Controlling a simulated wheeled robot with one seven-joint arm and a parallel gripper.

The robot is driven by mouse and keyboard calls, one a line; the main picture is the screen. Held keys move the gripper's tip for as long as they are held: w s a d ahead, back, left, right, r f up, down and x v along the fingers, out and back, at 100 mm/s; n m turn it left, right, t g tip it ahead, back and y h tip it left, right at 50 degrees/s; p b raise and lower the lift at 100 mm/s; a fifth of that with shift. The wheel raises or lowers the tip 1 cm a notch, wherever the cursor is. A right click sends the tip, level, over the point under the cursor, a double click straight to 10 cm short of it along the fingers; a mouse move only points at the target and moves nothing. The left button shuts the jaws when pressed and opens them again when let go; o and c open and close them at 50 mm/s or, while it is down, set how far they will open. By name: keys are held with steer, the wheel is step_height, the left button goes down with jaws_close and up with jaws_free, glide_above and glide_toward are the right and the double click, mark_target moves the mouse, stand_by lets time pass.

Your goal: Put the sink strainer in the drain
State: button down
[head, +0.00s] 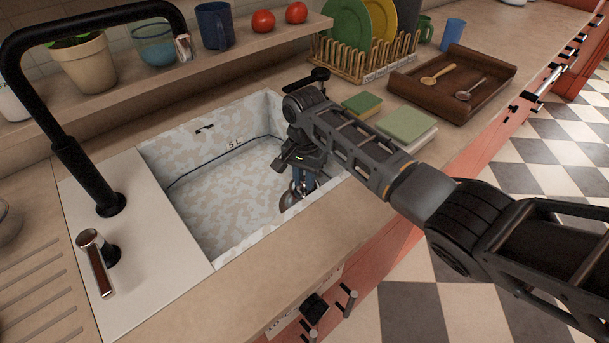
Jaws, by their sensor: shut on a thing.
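My gripper (300,188) reaches down into the right part of the sink basin (215,195). It is shut on a shiny metal piece, the sink strainer (289,198), which shows just below the fingers. The strainer is low over the basin floor near its front right corner. I cannot tell whether it touches the floor. The drain is not visible; the gripper and front wall hide that part of the basin.
A black faucet (78,172) arches at the left, beside a tap handle (97,262). A sponge (362,104), a pale green block (407,125) and a wooden tray (425,88) lie right of the sink. A dish rack (350,62) stands behind. The basin's left half is clear.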

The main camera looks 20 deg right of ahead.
steer(key=shift+f+b, duration=1.7)
steer(key=shift+f, duration=1.6)
steer(key=c, duration=0.9)
jaws_free()
steer(key=shift+r, duration=3.85)
